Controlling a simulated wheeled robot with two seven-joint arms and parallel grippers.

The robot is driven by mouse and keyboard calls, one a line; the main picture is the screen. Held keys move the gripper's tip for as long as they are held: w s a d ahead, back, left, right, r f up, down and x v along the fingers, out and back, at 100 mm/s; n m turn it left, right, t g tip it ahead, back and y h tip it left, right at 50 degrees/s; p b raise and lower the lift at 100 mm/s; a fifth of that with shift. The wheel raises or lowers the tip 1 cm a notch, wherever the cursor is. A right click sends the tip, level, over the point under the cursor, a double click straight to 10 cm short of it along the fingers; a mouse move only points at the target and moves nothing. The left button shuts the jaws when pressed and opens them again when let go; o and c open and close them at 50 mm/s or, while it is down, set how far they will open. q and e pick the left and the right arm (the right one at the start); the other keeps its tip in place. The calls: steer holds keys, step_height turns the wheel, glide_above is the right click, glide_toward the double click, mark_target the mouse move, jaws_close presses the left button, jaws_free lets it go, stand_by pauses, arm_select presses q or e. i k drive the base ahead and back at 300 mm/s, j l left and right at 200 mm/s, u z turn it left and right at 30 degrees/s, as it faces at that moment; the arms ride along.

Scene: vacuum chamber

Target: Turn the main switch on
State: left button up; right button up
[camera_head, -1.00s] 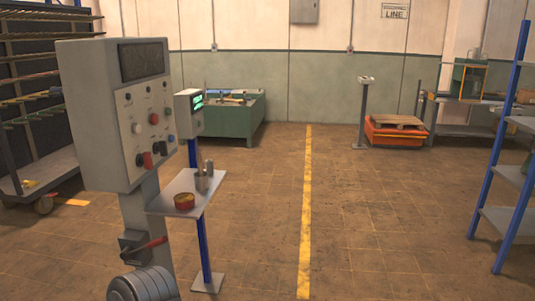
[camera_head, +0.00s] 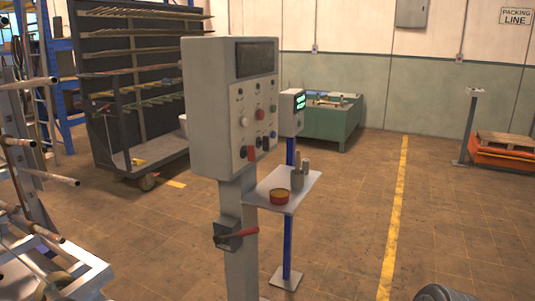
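A grey control cabinet (camera_head: 208,115) stands on a post left of the picture's middle, its panel turned to the right. The panel carries a dark display, several knobs and buttons, and a red switch (camera_head: 251,153) at its lower edge. Neither of my grippers is in view. A dark ribbed rounded part at the bottom right seems to be mine.
A small shelf (camera_head: 305,183) beside the cabinet holds a round red-yellow tin (camera_head: 279,196) and metal cylinders. A blue post carries a small display box (camera_head: 291,112). A metal rack (camera_head: 45,205) stands at left, a dark rod rack (camera_head: 140,80) behind.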

mark_target(249, 152)
steer(key=i+l+u, duration=0.2)
steer(key=i+l, duration=0.15)
steer(key=l, duration=0.3)
steer(key=i+l, duration=0.2)
steer(key=l, duration=0.15)
steer(key=i+l+u, duration=0.15)
steer(key=l, duration=0.15)
steer(key=i+l+u, duration=0.1)
steer(key=l, duration=0.3)
steer(key=i+l+u, duration=0.1)
steer(key=l, duration=0.25)
steer(key=i+l+u, duration=0.1)
steer(key=l, duration=0.3)
steer(key=i+l+u, duration=0.35)
steer(key=l, duration=1.25)
steer(key=l+u, duration=0.4)
steer(key=l, duration=1.2)
steer(key=k, duration=0.05)
